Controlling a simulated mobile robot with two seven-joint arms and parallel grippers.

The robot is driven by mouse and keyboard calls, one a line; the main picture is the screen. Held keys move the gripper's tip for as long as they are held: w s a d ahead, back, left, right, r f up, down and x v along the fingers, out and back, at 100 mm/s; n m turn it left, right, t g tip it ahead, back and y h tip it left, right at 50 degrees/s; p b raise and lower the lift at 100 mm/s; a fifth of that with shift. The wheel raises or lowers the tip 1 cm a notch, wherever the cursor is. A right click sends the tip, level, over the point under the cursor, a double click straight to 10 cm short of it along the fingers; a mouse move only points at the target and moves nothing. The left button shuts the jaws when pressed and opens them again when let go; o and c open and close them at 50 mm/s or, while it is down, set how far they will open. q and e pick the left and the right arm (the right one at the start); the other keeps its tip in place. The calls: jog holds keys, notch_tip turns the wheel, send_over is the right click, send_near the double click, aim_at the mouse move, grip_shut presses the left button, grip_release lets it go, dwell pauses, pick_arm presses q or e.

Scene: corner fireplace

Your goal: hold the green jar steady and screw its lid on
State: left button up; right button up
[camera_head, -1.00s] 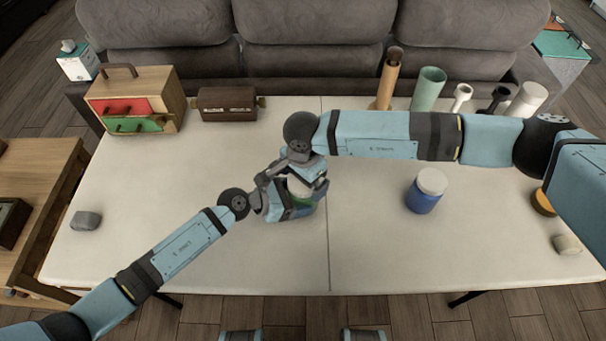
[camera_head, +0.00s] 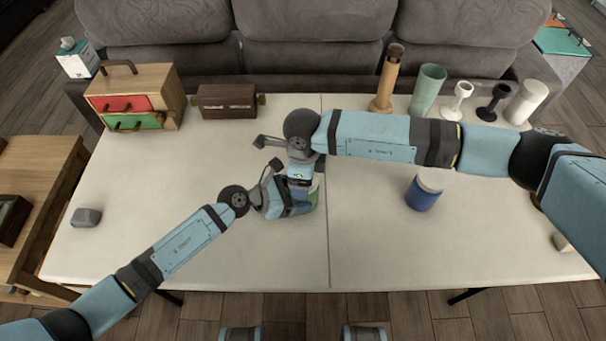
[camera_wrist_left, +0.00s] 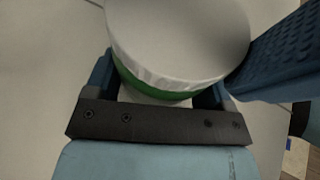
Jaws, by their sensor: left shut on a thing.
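The green jar (camera_head: 314,190) stands upright near the middle of the table, mostly hidden by my grippers in the head view. My left gripper (camera_head: 296,207) is shut around it from the left. In the left wrist view the jar's green band (camera_wrist_left: 150,86) shows between the left fingers, under a broad white lid (camera_wrist_left: 180,38). The lid sits on top; how tightly it is screwed cannot be told. My right gripper (camera_head: 292,160) is over the jar with its fingers spread, one sticking out left. A blue ridged finger beside the lid fills the right of the left wrist view.
A drawer box (camera_head: 135,97) and a brown chest (camera_head: 228,101) are at the back left. Several upright cylinders and stands line the back right. A grey block (camera_head: 86,217) lies at left.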

jog(key=shift+m, duration=0.5)
jog(key=o, duration=0.9)
notch_tip(320, 180, up, 12)
jog(key=shift+r, duration=0.1)
pick_arm(q)
jog(key=o, duration=1.7)
jog(key=shift+a, duration=0.1)
jog(key=v, duration=1.3)
jog(key=shift+s+a, duration=0.15)
jog(key=shift+a, duration=0.15)
pick_arm(e)
jog(key=shift+f, duration=0.25)
pick_arm(q)
jog(key=shift+r, duration=0.1)
